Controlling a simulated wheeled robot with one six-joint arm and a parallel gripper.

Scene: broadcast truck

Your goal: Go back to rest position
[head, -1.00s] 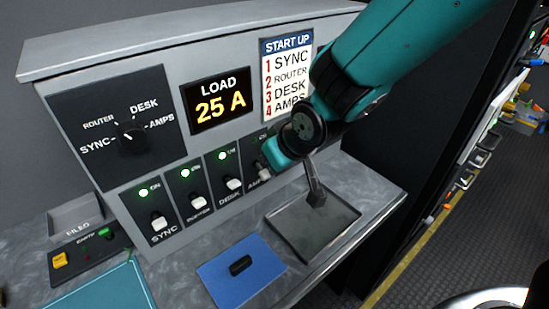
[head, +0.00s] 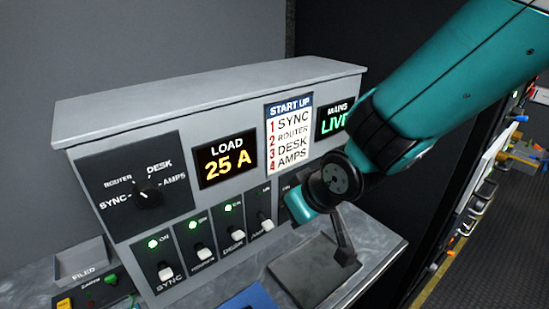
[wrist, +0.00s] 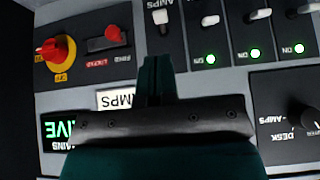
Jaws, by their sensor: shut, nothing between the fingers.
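My gripper (head: 298,208) is at the end of my teal arm, in front of the right part of the grey switch panel (head: 210,118). Its teal fingers also show in the wrist view (wrist: 154,78), closed together with nothing held. That view shows the panel upside down. The fingers are apart from the switches as far as I can see. The AMPS switch (head: 266,225) is left of my gripper. The lamps above SYNC, ROUTER and DESK are green. I see no green lamp at AMPS.
The load display (head: 226,162) reads 25 A and the mains display (head: 335,118) reads LIVE. A red knob on yellow (wrist: 54,50) shows in the wrist view. A dark tray (head: 300,275) lies on the counter below my gripper. A blue pad (head: 250,297) is partly in view.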

